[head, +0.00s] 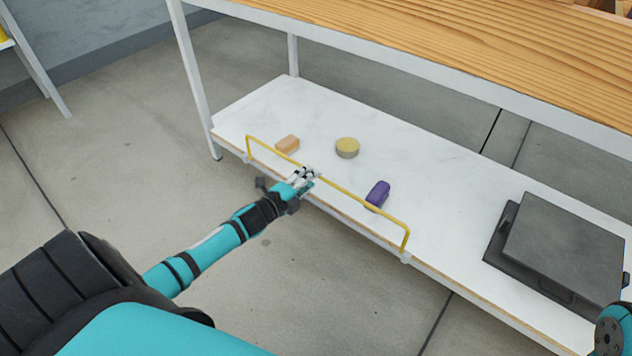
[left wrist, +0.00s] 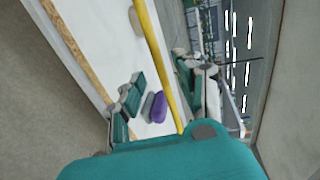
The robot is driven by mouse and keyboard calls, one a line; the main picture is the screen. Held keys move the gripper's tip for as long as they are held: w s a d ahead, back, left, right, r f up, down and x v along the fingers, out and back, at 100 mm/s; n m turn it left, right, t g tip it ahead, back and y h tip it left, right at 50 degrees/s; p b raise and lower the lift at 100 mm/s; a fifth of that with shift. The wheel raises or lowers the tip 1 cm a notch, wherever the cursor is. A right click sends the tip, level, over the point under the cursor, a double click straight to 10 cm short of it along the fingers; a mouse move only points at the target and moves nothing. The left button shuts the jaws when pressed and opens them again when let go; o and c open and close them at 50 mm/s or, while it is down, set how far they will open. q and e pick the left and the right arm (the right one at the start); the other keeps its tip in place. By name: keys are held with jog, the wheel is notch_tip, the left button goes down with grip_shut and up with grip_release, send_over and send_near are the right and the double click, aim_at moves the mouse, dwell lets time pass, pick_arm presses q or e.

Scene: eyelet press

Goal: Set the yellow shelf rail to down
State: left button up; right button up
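The yellow shelf rail (head: 355,197) stands up along the front edge of the white lower shelf, its two bent ends rising from small brackets. In the left wrist view the rail (left wrist: 160,58) runs between the spread fingers of my left gripper (left wrist: 160,90), which is open. I cannot tell whether a finger touches the rail. My right gripper is out of view; only a part of my right arm shows at the lower right edge.
On the lower shelf (head: 300,105) behind the rail are an orange block (head: 287,143), a round yellow-topped tin (head: 347,148) and a purple object (head: 377,194). A dark grey flat case (head: 562,245) lies to the right. The wooden top (head: 480,50) overhangs the shelf. The floor in front is clear.

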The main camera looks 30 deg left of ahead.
pick_arm(q)
jog(key=shift+b+x, duration=0.6)
jog(key=shift+x, duration=1.2)
grip_shut()
